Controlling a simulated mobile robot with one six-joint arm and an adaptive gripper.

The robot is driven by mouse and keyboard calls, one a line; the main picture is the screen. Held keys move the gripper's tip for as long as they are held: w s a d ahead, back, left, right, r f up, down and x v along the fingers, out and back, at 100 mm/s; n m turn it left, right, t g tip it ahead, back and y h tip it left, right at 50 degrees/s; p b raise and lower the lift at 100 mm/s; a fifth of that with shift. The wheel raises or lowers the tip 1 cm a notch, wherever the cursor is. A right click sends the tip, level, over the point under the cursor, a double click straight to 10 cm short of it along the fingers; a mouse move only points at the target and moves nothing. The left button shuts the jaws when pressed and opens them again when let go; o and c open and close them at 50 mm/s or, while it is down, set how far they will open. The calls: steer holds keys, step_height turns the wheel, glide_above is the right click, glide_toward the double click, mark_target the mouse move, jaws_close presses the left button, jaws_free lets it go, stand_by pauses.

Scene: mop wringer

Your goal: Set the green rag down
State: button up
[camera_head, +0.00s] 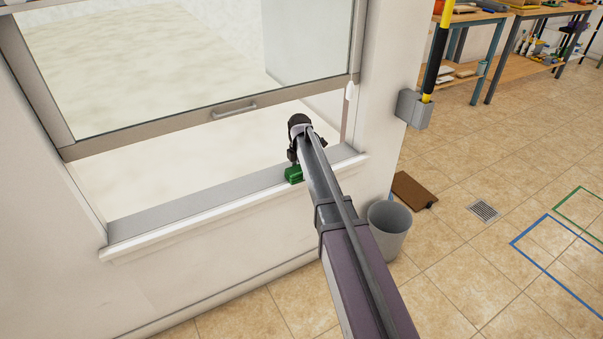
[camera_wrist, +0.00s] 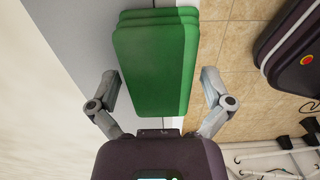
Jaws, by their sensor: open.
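The green rag (camera_head: 294,175), a folded stack in layers, lies at the window sill (camera_head: 190,212), near its right end. In the wrist view the rag (camera_wrist: 155,62) fills the middle, partly over the pale sill and its edge. My gripper (camera_head: 297,165) is at the rag in the head view, mostly hidden by my arm. In the wrist view my gripper (camera_wrist: 160,85) is open, with one finger on each side of the rag and a visible gap on both sides.
The raised window sash (camera_head: 230,110) hangs above the sill. A grey bucket (camera_head: 390,228) stands on the floor below, right of my arm. A brown board (camera_head: 413,190) and a floor drain (camera_head: 484,210) lie beyond. A grey wall holder (camera_head: 414,108) holds a yellow-and-black pole (camera_head: 436,55).

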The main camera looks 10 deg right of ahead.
steer(key=c, duration=0.9)
steer(key=shift+r, duration=0.1)
step_height(320, 180, up, 3)
steer(key=p, duration=0.2)
steer(key=shift+f+p, duration=0.2)
steer(key=shift+p, duration=0.2)
steer(key=s, duration=0.5)
steer(key=s+r+p, duration=0.1)
steer(key=s, duration=0.4)
steer(key=s+r+p, duration=0.1)
steer(key=s, duration=0.5)
steer(key=shift+a+r, duration=0.1)
steer(key=shift+a, duration=0.2)
